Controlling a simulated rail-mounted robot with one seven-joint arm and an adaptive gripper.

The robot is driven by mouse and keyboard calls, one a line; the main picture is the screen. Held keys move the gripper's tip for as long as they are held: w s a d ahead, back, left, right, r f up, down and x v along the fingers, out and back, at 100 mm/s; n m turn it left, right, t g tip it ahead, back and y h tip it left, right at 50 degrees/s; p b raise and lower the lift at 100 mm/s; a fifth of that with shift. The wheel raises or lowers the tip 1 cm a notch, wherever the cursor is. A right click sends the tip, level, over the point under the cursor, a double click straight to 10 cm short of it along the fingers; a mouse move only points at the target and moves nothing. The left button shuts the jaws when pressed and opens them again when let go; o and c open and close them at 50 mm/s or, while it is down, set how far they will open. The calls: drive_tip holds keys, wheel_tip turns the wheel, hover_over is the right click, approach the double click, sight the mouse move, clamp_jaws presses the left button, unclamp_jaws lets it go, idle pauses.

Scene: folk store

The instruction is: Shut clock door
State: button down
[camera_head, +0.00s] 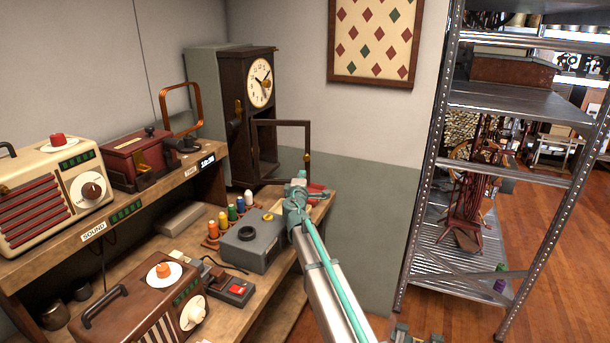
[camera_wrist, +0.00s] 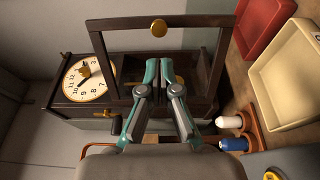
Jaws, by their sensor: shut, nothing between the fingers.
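The clock (camera_head: 232,105) is a tall dark wooden case with a white dial (camera_head: 260,83) on the back of the workbench. Its door (camera_head: 282,123), a dark frame with a brass knob (camera_head: 306,158), stands open, swung out to the right of the case. In the wrist view the door (camera_wrist: 223,45) frames my fingertips, with the knob (camera_wrist: 158,27) on its far bar. My gripper (camera_head: 298,183) is just below the door's lower right in the head view. In the wrist view my gripper (camera_wrist: 160,67) has its fingers together and empty. I cannot tell whether it touches the door.
Colored spools (camera_head: 223,218) and a grey box (camera_head: 252,243) stand on the lower bench in front of the clock. Radios (camera_head: 50,195) line the left side. A metal shelf rack (camera_head: 425,200) stands at the right. Red and cream bins (camera_wrist: 285,75) show in the wrist view.

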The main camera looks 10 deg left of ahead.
sight(306, 159)
drive_tip(key=w+p, duration=0.1)
drive_tip(key=w, duration=0.2)
drive_tip(key=w+p, duration=0.1)
drive_tip(key=w, duration=0.3)
drive_tip(key=w+p, duration=0.2)
drive_tip(key=w, duration=0.1)
drive_tip(key=shift+w+a+r, duration=0.15)
drive_tip(key=shift+a+r, duration=0.05)
drive_tip(key=shift+r, duration=0.05)
drive_tip(key=shift+w+f, duration=0.1)
drive_tip(key=shift+w, duration=0.3)
drive_tip(key=shift+d, duration=0.15)
